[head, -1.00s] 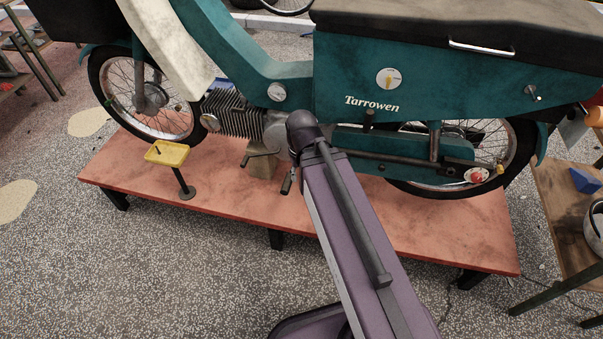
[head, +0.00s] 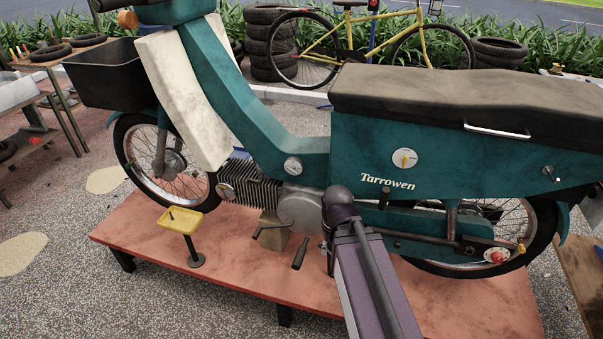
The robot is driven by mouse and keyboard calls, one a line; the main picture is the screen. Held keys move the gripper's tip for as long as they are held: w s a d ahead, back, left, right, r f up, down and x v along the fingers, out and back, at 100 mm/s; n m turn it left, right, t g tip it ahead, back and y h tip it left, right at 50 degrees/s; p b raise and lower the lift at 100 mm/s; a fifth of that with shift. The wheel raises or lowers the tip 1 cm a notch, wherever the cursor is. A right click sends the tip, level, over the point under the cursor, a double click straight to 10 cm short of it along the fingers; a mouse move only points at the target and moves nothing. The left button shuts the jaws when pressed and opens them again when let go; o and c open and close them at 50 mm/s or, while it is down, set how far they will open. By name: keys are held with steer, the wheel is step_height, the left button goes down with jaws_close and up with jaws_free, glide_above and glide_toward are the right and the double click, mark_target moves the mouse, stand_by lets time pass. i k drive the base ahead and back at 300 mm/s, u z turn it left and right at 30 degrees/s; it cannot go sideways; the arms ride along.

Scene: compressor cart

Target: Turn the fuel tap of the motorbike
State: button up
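The teal motorbike (head: 360,140), marked "Tarrowen", stands side-on on a low platform. A round white dial with a yellow lever (head: 404,158) sits on its side panel, above the name; it looks like the fuel tap. The yellow lever appears roughly upright. A smaller round dial (head: 293,166) is on the frame further left, and a small dark lever or key (head: 550,173) is on the panel at the right. My purple arm rises from the bottom to a dark joint in front of the engine, below the dial. My gripper is not visible.
The reddish platform (head: 170,250) carries a small yellow tray on a stand (head: 180,221) at front left. A pedal crank (head: 300,252) sticks out near my arm. Benches stand at far left and right edge. A yellow bicycle (head: 360,45) and stacked tyres (head: 270,45) are behind.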

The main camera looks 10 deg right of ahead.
mark_target(291, 168)
steer(key=k, duration=0.15)
steer(key=z, duration=2.55)
steer(key=k, duration=0.75)
steer(key=u, duration=1.2)
